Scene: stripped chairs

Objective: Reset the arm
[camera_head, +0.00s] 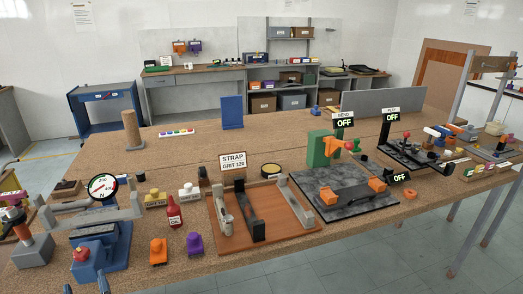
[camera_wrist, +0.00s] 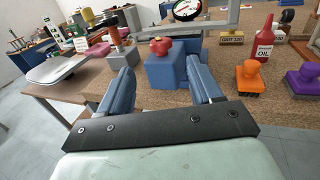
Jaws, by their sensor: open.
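My gripper (camera_wrist: 160,62) shows in the wrist view with its two blue fingers spread wide apart and nothing held between them. A blue block with a red knob (camera_wrist: 160,47) shows beyond the fingers, in the gap between their tips. In the head view, only the tips of my gripper (camera_head: 86,285) show at the bottom left edge, in front of the blue device with the red knob (camera_head: 82,253). The rest of my arm is out of that view.
A strap board (camera_head: 280,225) lies further right. A grey tray (camera_wrist: 67,69) shows left of my fingers.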

